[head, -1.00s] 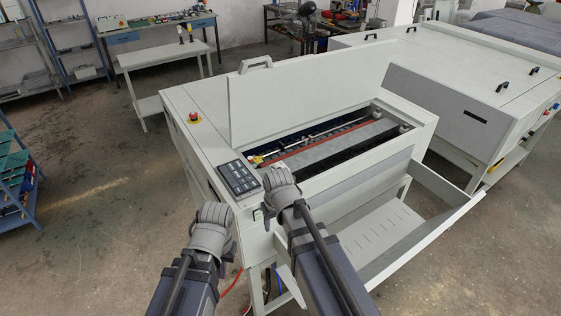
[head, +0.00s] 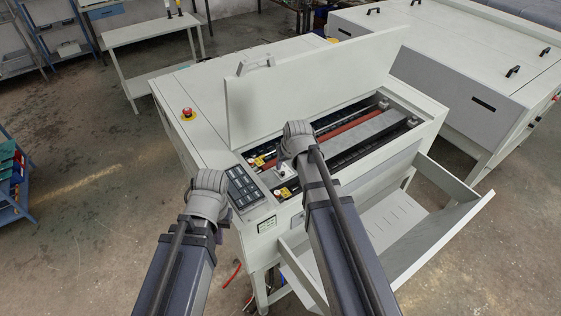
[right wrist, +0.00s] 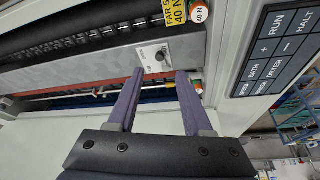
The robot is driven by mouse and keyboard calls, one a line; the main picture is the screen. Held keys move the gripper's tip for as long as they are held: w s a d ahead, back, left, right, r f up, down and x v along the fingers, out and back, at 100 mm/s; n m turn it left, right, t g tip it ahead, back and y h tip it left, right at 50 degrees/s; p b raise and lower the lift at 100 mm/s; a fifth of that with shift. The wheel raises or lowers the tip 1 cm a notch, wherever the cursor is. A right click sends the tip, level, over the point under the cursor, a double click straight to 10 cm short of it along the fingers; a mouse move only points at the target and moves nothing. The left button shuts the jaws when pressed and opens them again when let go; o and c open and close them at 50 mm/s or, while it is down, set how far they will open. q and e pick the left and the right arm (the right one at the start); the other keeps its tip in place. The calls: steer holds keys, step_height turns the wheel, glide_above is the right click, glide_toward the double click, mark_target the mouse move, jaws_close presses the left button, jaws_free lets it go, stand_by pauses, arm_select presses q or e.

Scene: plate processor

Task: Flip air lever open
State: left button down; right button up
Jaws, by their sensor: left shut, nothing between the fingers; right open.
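The air lever looks to be the small dark knob (right wrist: 160,56) on a pale labelled plate (right wrist: 149,52) in the right wrist view; its exact position is hard to tell. My right gripper (right wrist: 160,73) is open, its two purple fingers pointing at the plate, with the knob just beyond and between their tips. Nothing is between the fingers. In the head view my right wrist (head: 298,138) is over the machine's open bay and hides its fingers. My left gripper (head: 224,210) is shut and empty, low beside the control panel, mostly hidden behind its wrist.
The plate processor's lid (head: 310,85) stands raised behind the bay. The button panel (head: 243,186) lies left of the bay, with a red emergency button (head: 187,113) further back. Yellow tags and round knobs sit near the plate. A tray (head: 440,235) projects at the front right.

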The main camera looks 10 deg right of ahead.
mark_target(283, 172)
steer(key=b+x, duration=0.7)
steer(key=shift+w+f, duration=0.2)
steer(key=shift+f, duration=0.1)
stand_by(0.3)
jaws_close()
stand_by(0.3)
